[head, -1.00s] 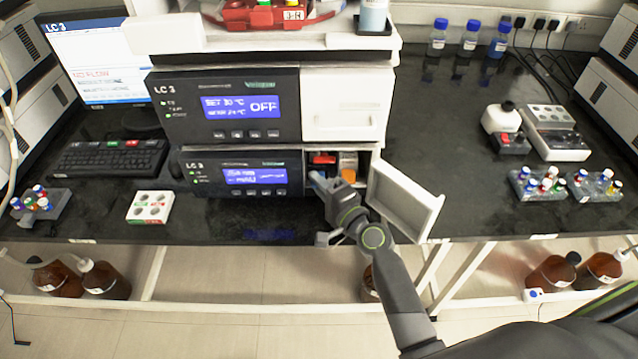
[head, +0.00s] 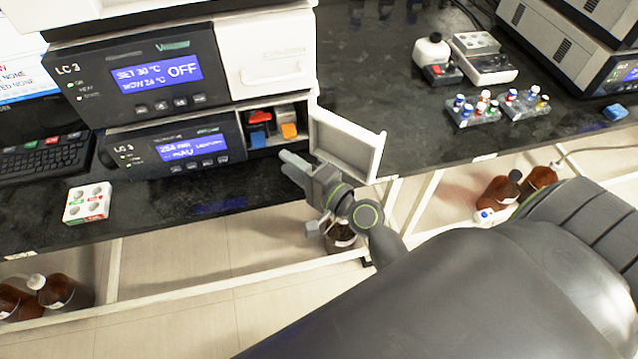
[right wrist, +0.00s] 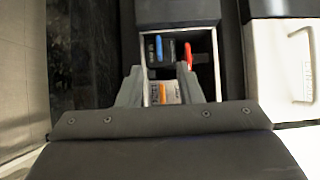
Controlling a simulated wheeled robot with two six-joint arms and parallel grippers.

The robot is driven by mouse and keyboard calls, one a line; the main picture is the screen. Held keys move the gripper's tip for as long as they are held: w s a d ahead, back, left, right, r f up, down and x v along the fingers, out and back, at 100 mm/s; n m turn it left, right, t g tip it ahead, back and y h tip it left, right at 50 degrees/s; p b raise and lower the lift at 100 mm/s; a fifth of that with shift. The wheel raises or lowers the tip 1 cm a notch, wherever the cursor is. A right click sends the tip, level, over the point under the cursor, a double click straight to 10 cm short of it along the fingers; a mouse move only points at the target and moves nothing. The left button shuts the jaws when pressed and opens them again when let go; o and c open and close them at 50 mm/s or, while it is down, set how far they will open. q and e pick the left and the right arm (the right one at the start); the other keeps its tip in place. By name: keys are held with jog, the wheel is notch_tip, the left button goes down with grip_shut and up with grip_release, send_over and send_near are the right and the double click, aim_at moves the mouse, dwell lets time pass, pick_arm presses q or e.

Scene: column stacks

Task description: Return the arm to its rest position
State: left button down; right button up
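My right gripper (head: 288,162) is just in front of the open column compartment (head: 250,153) of the lower LC 3 unit. In the right wrist view its two fingers (right wrist: 162,82) stand apart with nothing held between them. Inside the compartment are a red-ended column (head: 260,117), a blue-ended one (head: 257,138) and an orange-ended one (head: 289,130). The right wrist view also shows the red end (right wrist: 188,55), the blue end (right wrist: 159,48) and the orange label (right wrist: 160,94). My left gripper is not in view.
The white compartment door (head: 345,146) hangs open close to the right of the gripper. A white block with round wells (head: 87,202) lies on the bench at left. Vial racks (head: 472,110) stand at right. Brown bottles (head: 500,192) stand below the bench.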

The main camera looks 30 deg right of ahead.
jog(key=b+v, duration=0.1)
jog(key=v, duration=0.6)
jog(key=shift+s+d+b, duration=0.15)
jog(key=shift+s+b, duration=0.15)
jog(key=shift+b, duration=0.1)
